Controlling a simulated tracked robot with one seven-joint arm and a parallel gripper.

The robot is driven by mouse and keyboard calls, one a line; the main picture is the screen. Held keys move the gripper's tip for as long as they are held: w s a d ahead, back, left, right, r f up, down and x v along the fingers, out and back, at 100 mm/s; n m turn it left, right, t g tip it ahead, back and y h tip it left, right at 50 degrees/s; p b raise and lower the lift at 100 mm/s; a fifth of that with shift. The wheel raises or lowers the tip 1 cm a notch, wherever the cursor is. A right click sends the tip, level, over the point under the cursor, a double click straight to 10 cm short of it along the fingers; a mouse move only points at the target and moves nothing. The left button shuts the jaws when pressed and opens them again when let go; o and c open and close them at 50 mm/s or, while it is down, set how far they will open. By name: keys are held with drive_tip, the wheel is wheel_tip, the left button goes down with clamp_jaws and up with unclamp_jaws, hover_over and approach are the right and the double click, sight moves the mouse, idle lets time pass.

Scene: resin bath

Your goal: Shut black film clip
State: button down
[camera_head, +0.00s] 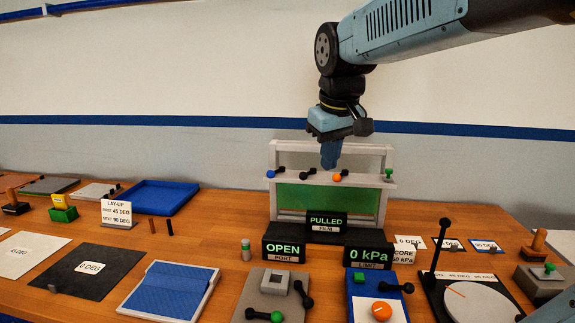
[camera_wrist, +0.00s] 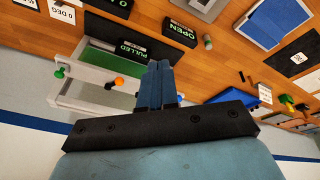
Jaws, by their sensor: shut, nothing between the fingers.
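A pale frame (camera_head: 380,202) with a green panel (camera_head: 300,200) stands at the back of the bench. My gripper (camera_head: 330,163) points down, fingers together and empty, just above the bar between the dark and orange clips. In the wrist view my closed fingers (camera_wrist: 160,68) cover part of the bar; the orange knob (camera_wrist: 119,81) shows beside them, and I cannot make out the black clip there.
A green knob (camera_head: 388,173) stands at the bar's right end. A display (camera_head: 326,222) reading PULLED, FILM stands before the frame, with OPEN (camera_head: 284,249) and 0 kPa (camera_head: 368,255) displays nearer. A blue tray (camera_head: 162,196) lies left. A tall dark lever (camera_head: 440,245) rises at right.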

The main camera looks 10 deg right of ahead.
sight(307, 174)
drive_tip(key=w+a+n+g+h, duration=0.1)
drive_tip(key=w+a+n+g, duration=0.1)
drive_tip(key=w, duration=1.3)
drive_tip(key=w+a+n+g+h, duration=0.1)
drive_tip(key=w+a+n+g, duration=0.2)
drive_tip(key=w, duration=1.2)
drive_tip(key=shift+w+a+f+n+g, duration=0.2)
drive_tip(key=shift+w+f+n+g, duration=0.15)
drive_tip(key=shift+n, duration=0.65)
drive_tip(key=x, duration=0.9)
drive_tip(key=shift+d+f, duration=0.2)
drive_tip(key=shift+f, duration=0.15)
drive_tip(key=shift+s+d+f, duration=0.25)
drive_tip(key=shift+s+d, duration=0.55)
drive_tip(key=shift+d, duration=0.05)
drive_tip(key=shift+s+d+f, duration=0.2)
drive_tip(key=shift+s+d, duration=0.35)
drive_tip(key=shift+d, duration=0.1)
